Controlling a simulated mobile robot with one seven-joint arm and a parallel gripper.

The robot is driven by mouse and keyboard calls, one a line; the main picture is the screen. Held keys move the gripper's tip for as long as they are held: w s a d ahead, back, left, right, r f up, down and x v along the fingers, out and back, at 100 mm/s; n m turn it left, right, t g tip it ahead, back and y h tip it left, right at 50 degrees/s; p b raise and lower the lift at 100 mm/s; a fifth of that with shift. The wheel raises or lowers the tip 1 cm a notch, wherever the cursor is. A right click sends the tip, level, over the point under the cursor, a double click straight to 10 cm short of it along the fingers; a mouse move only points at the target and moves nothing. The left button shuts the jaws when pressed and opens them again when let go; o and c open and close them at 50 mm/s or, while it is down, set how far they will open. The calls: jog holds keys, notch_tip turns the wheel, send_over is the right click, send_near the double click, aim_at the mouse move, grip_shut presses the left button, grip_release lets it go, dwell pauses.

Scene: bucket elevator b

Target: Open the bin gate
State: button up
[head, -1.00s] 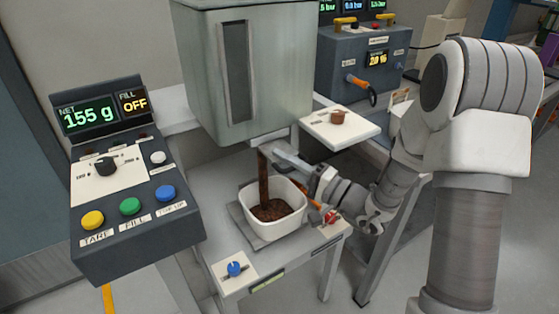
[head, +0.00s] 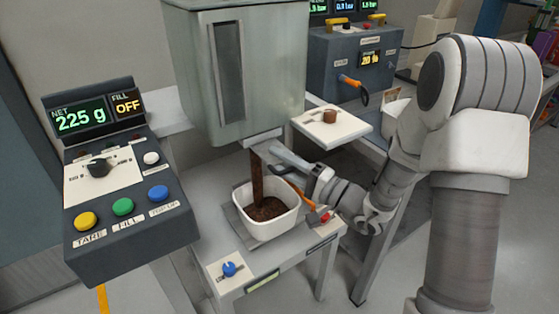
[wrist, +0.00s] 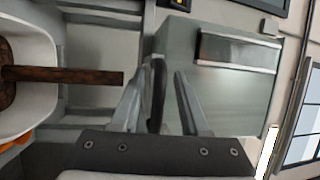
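The grey-green bin (head: 240,85) hangs above the bench at the middle of the head view, and its body also shows in the wrist view (wrist: 230,110). A stream of brown granules (head: 257,178) falls from its bottom outlet into a white tub (head: 285,222), so the gate is at least partly open. The gate itself is hard to make out. My gripper (head: 274,151) is just below the bin's lower edge, right of the stream. In the wrist view my gripper's (wrist: 162,75) fingers are apart, with a dark curved part (wrist: 157,85) between them; contact is unclear.
A control panel (head: 120,190) at left reads 225 g and fill OFF. The tub stands on a grey plate on the bench (head: 215,200).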

jog(key=v, duration=1.7)
jog(key=shift+d+p, duration=0.2)
jog(key=shift+p, duration=0.2)
jog(key=shift+s, duration=0.1)
